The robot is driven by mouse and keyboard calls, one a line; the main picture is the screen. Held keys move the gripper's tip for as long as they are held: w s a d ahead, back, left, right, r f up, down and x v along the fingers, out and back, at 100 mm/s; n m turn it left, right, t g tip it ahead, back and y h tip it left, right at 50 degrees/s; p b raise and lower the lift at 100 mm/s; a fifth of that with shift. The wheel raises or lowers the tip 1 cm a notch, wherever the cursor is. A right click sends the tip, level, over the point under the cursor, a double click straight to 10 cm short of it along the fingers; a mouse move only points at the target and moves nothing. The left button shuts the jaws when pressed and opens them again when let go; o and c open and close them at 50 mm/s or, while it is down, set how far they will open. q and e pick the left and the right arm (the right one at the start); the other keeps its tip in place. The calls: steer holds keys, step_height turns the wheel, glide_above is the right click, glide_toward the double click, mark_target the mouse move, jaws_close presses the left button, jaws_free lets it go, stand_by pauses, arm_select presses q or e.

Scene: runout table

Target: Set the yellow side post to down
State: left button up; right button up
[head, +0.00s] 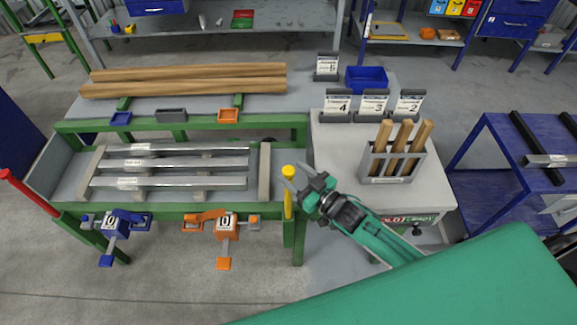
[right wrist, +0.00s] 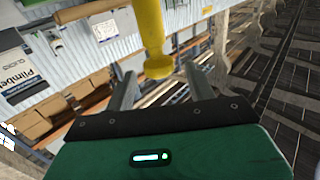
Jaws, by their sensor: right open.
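The yellow side post (head: 289,200) stands upright at the right front corner of the green-framed runout table (head: 180,208), with a wider round cap on top. My right gripper (head: 294,178) reaches in from the right at the height of the cap, with its fingers apart. In the right wrist view the yellow post (right wrist: 151,28) shows with its cap between or just beyond the two open fingers (right wrist: 160,74). I cannot tell whether a finger touches it. My left gripper is not in view.
A red post (head: 28,192) leans outward at the table's left end. Metal bars (head: 170,163) lie on the table. Blue (head: 112,222) and orange (head: 225,224) clamp-like units hang at its front. A grey side table (head: 330,150) with a holder of wooden sticks (head: 392,165) stands to the right.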

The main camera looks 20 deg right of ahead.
steer(key=shift+x, duration=1.4)
